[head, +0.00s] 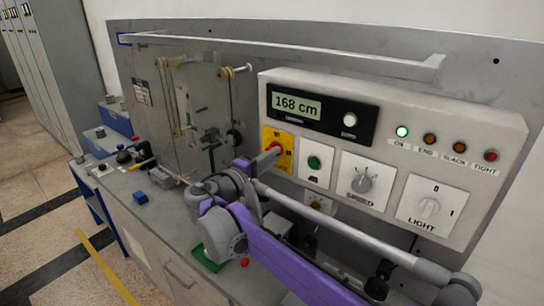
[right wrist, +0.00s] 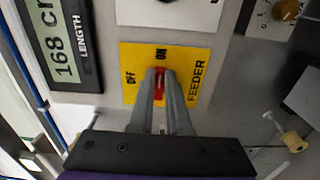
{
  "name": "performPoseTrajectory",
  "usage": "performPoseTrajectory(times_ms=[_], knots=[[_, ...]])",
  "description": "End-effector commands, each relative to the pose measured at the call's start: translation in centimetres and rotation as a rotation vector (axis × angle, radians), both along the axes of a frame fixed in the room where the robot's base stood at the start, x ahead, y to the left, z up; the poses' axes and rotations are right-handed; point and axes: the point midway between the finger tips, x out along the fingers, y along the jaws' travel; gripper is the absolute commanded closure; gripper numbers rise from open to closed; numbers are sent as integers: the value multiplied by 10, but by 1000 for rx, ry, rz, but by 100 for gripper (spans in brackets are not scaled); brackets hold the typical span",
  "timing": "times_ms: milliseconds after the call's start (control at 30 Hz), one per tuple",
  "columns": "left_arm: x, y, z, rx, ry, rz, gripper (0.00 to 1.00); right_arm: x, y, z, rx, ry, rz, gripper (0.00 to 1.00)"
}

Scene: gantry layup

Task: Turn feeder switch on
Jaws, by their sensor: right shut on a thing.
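The feeder switch is a red handle (right wrist: 159,86) on a yellow plate (right wrist: 191,53) marked OFF, ON and FEEDER. In the right wrist view the handle lies between my finger pads and lines up with the ON mark. In the head view the yellow plate (head: 283,138) is on the left part of the grey control panel. My right gripper (head: 266,160) reaches it from below, shut on the red handle; it also shows in the right wrist view (right wrist: 161,76). The handle is partly hidden by the fingers. My left gripper is not in view.
The display (head: 297,105) reads 168 cm. A green button (head: 314,162), a speed knob (head: 362,182) and a light knob (head: 429,208) are close by on the panel. The green ON lamp (head: 402,131) is lit. Pulleys and thin rods stand left of the panel.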

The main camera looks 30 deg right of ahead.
Motion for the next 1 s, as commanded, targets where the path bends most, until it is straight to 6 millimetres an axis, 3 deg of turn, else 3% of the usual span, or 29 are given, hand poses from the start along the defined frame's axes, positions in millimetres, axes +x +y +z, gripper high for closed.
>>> performPoseTrajectory(times_ms=[200,233,400,767,1000], knots=[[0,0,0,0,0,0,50,0,0,0,1,-1,1,100],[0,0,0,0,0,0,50,0,0,0,1,-1,1,83],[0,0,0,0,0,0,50,0,0,0,1,0,1,55],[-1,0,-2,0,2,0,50,-2,6,-1,0,1,3,55],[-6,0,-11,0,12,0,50,-17,45,-2,1,4,6,55]])
